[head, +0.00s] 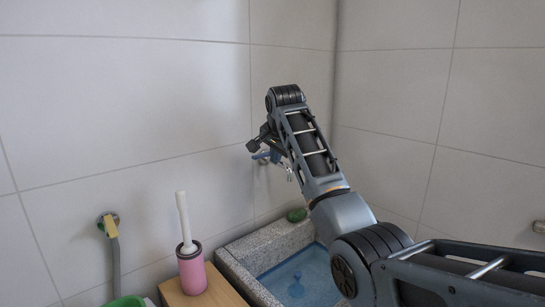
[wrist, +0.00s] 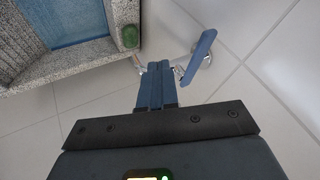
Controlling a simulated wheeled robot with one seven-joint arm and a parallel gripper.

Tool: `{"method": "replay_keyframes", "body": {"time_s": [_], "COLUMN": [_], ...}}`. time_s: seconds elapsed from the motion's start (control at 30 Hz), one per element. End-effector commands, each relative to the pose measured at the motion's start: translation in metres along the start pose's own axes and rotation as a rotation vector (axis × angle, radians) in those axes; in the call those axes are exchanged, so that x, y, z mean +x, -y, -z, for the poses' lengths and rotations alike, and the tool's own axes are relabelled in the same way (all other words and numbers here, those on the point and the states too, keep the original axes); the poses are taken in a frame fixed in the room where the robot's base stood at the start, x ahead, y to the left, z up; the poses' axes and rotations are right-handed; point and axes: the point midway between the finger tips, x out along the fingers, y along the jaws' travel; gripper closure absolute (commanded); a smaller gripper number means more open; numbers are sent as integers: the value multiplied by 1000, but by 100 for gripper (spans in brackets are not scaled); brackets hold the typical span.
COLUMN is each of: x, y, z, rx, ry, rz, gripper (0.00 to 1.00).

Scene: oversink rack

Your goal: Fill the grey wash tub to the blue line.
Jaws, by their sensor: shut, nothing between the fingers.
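A speckled grey stone tub (head: 239,274) stands in the corner at the bottom of the head view. Its inside is blue, with a darker blue patch, perhaps water. It also shows in the wrist view (wrist: 75,66). I cannot make out a blue line. A wall tap has a blue lever (wrist: 200,57) and a metal spout, partly hidden by my fingers; the lever also shows in the head view (head: 267,156). My gripper (wrist: 155,68) is shut and empty, close beside the lever. I cannot tell whether they touch. No stream is clearly visible.
A green soap-like piece (head: 297,215) lies on the tub's rim. A pink brush holder (head: 192,272) with a white-handled brush stands on a wooden surface (head: 216,295) left of the tub. A yellow tap (head: 109,226) with a hose is on the left wall.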

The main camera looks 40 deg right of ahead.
Motion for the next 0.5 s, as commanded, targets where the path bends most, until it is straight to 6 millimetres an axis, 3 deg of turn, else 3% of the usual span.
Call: {"method": "replay_keyframes", "body": {"time_s": [0.5], "x": [-79], "y": [5], "z": [-6], "rx": [-2], "ry": [0], "rz": [5], "gripper": [100]}}
